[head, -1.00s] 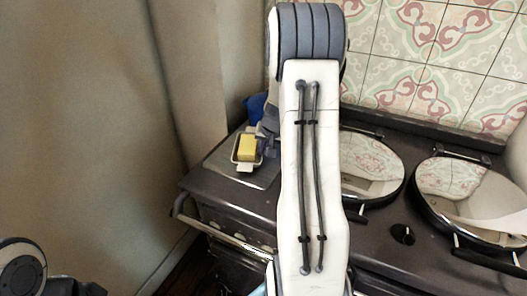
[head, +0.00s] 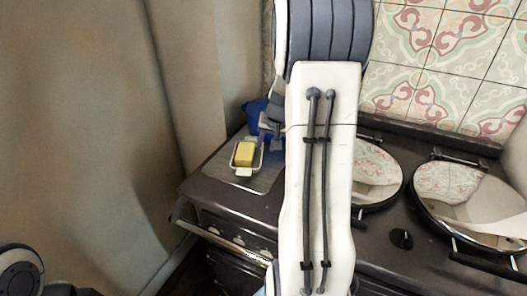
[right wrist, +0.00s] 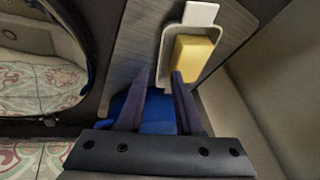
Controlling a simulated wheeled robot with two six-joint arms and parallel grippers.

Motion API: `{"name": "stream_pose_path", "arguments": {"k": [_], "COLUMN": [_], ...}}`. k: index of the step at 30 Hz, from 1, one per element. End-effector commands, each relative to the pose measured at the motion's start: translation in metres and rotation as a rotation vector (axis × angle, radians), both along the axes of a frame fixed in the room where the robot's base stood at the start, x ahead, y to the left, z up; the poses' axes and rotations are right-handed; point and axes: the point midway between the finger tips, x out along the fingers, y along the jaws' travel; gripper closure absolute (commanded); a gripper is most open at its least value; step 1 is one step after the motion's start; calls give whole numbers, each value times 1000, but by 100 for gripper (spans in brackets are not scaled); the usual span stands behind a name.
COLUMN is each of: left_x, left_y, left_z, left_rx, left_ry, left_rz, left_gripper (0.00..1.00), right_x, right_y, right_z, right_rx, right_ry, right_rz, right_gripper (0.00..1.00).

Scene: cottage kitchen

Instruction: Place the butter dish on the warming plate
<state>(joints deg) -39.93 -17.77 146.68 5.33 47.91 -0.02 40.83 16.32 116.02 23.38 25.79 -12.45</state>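The butter dish (head: 236,164), a white tray with end tabs and a yellow block of butter (head: 245,153), sits on the grey warming plate (head: 262,180) at the left of the stove top. The dish also shows in the right wrist view (right wrist: 201,14), lying over the plate (right wrist: 131,55). My right gripper (head: 268,140) is at the dish's back end, its fingers partly hidden by my arm. In the right wrist view the fingers (right wrist: 162,73) stand apart, with the tips at the dish's near end and no grip visible. My left gripper is out of view.
A blue object (head: 257,108) stands behind the dish and shows below my fingers in the right wrist view (right wrist: 158,113). Two round shiny stove lids (head: 372,170) (head: 470,195) lie to the right. A tiled wall rises behind, and a plain wall is at left.

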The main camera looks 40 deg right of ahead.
Motion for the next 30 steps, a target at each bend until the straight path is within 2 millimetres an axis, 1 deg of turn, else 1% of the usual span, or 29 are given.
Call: {"name": "stream_pose_path", "arguments": {"k": [1, 6, 10, 15, 17, 18, 20, 23, 24, 25, 26, 27, 29, 30], "left_x": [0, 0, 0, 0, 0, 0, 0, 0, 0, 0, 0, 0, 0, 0], "left_y": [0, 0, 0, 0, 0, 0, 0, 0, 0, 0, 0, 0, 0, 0], "left_z": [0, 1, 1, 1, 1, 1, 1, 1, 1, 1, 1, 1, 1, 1], "left_rx": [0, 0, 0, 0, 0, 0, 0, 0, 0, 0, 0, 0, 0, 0], "left_ry": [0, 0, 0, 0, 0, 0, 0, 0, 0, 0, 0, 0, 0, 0], "left_rz": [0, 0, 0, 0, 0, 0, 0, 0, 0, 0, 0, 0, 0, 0], "left_gripper": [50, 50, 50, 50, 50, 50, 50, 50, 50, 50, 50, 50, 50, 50], "right_x": [-4, -15, -19, -19, -18, -15, -9, -1, -3, -5, -10, -19, -37, -52], "right_y": [1, 4, 5, 6, 12, 21, 45, 111, 144, 169, 194, 225, 267, 293], "right_z": [11, 33, 40, 41, 41, 41, 42, 41, 40, 40, 39, 38, 36, 34], "right_rx": [-3, -1, -1, 0, 1, 3, 9, 18, 22, 23, 23, 23, 18, 12], "right_ry": [-4, -2, 0, 2, 4, 7, 17, 50, 69, 84, 99, 121, 156, 176], "right_rz": [-2, -2, -1, 1, 13, 35, 91, 247, 326, 389, 452, 536, 661, 742], "right_gripper": [66, 66, 66, 66, 66, 66, 66, 66, 66, 66, 66, 66, 66, 66]}}
